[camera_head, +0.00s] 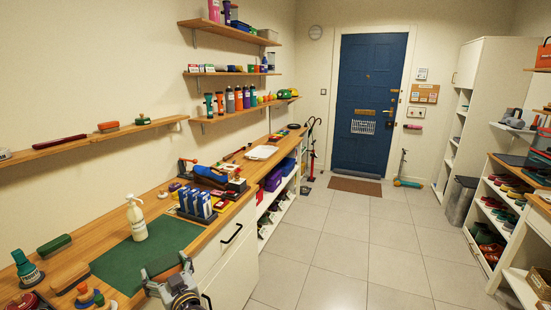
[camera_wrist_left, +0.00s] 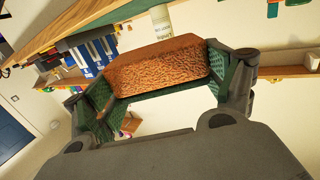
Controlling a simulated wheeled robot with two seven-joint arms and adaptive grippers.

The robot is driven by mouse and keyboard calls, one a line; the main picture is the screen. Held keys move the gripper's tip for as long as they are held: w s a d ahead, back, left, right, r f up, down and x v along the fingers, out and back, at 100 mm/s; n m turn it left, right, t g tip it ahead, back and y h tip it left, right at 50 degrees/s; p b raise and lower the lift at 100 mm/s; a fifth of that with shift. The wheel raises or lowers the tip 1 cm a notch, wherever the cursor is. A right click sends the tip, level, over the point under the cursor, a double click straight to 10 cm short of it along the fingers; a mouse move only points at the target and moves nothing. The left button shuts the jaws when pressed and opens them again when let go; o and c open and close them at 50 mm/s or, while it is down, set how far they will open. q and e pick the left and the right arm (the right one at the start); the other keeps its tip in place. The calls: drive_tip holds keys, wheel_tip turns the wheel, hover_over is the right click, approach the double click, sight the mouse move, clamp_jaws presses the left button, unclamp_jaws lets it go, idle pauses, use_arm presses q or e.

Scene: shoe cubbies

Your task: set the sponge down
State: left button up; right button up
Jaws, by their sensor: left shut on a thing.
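The sponge (camera_wrist_left: 158,68) is an orange-brown block with a coarse, porous face. In the left wrist view it sits between the green-padded fingers of my left gripper (camera_wrist_left: 155,85), which is shut on it. In the head view my left gripper (camera_head: 166,270) is at the bottom centre, by the front edge of the wooden workbench (camera_head: 215,229) and the green mat (camera_head: 112,268). The held sponge is mostly hidden there by the fingers. The gap between the sponge and the bench cannot be judged. My right gripper is not in view.
A white pump bottle (camera_head: 137,220) stands on the mat's far part; the nearer mat is clear. Brushes, including a wooden one (camera_head: 70,277), and a green bottle (camera_head: 27,270) lie or stand left of it. Blue-and-white boxes (camera_head: 197,203) stand beyond. A wall shelf (camera_head: 90,138) runs above.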

use_arm(q)
drive_tip(key=s+d+f+m+t+h+p, duration=0.1)
drive_tip(key=s+d+f+m+t+h, duration=0.1)
drive_tip(key=s+d+f+m+h, duration=0.1)
drive_tip(key=s+d+f+m+t+h+p, duration=0.1)
drive_tip(key=s+d+f+m+t+h, duration=0.1)
drive_tip(key=d+f+m+h, duration=0.3)
drive_tip(key=shift+s+d+f+h, duration=0.65)
drive_tip(key=shift+d+f+h, duration=0.2)
drive_tip(key=shift+f+h, duration=0.8)
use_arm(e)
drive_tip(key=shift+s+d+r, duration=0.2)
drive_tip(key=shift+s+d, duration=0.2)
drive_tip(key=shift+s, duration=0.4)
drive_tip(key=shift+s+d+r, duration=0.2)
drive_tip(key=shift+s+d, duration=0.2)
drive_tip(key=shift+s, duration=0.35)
use_arm(q)
drive_tip(key=shift+r, duration=0.15)
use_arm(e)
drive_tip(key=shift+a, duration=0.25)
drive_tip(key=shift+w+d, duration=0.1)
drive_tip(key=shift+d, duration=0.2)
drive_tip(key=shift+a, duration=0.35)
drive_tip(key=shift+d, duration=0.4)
use_arm(q)
drive_tip(key=shift+r, duration=0.1)
